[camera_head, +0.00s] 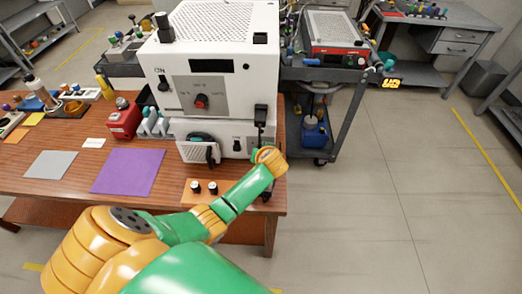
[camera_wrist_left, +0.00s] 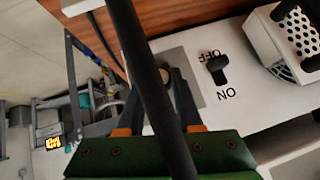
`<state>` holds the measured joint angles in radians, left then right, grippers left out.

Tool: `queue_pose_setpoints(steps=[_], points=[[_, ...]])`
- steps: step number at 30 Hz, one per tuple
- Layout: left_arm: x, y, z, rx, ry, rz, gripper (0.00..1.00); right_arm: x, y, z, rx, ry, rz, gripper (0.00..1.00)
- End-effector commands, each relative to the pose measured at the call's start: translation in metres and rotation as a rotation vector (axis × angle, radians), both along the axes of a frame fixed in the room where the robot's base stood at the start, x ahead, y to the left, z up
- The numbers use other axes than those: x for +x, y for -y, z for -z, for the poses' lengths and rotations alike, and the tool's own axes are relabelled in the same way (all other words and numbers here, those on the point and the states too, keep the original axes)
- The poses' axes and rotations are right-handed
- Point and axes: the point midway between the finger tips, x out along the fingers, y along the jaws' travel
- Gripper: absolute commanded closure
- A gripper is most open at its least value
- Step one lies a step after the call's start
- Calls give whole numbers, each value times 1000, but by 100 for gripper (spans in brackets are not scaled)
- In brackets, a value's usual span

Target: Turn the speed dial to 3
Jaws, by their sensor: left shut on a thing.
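The lower white box (camera_head: 224,140) stands on the wooden table, with a round dark-edged front part and an on/off switch (camera_head: 237,145). My left gripper (camera_head: 261,122) is at the right end of its front, and its fingers hide what lies there in the head view. In the left wrist view, my gripper (camera_wrist_left: 163,72) has its dark fingers closed around a small round dial on a grey plate (camera_wrist_left: 198,66), beside the black on/off switch (camera_wrist_left: 216,69). A dark bar crosses in front and hides part of the dial, so its setting cannot be read. My right gripper is not in view.
A taller white unit (camera_head: 222,50) with a red-and-black knob (camera_head: 201,101) stands above the box. A grey cart (camera_head: 345,115) stands at right.

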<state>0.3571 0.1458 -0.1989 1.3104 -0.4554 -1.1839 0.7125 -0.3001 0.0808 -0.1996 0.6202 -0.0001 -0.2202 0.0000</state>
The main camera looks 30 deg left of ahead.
Motion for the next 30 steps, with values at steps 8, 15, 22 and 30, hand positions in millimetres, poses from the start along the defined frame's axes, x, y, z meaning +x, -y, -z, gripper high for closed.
queue_pose_setpoints(steps=[8, 15, 22, 30], points=[[0, 0, 0, 38, -23, 0, 100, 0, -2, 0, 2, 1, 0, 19], [0, 0, 0, 42, -25, 0, 100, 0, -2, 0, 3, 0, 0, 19], [0, 0, 0, 41, -25, 0, 44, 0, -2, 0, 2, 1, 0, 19], [0, 0, 0, 40, -25, -1, 36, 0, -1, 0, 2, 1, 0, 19]])
